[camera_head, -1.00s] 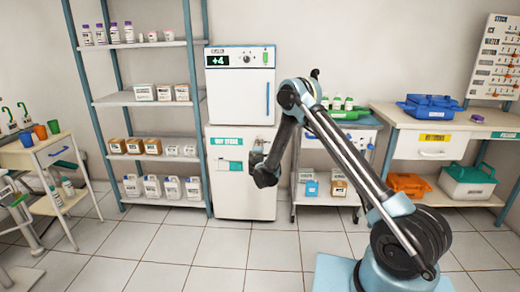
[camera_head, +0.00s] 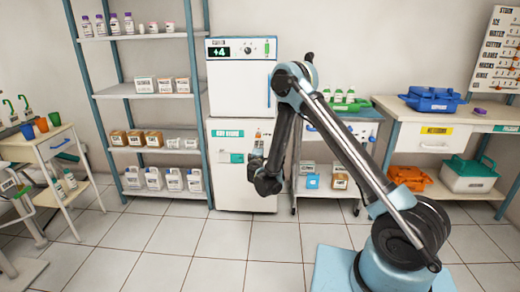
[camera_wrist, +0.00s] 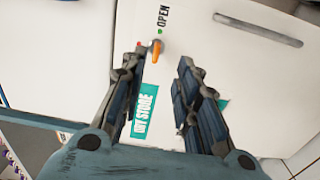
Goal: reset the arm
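My arm (camera_head: 345,145) rises from its base at the lower right, bends at an elbow in the middle, and its end hangs down in front of the white lower cabinet. My gripper (camera_head: 257,150) points up and away there. The white lower cabinet (camera_head: 229,182) has a green label and shows close in the wrist view (camera_wrist: 245,60), with an orange lever (camera_wrist: 155,50) beside the left fingertip. Whether they touch is unclear.
A shelf rack (camera_head: 145,92) with bottles and boxes stands left of the cabinets. A small trolley (camera_head: 368,160) and a bench (camera_head: 392,112) with a blue case (camera_head: 432,99) are at the right. A side table (camera_head: 30,150) stands far left. The tiled floor ahead is clear.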

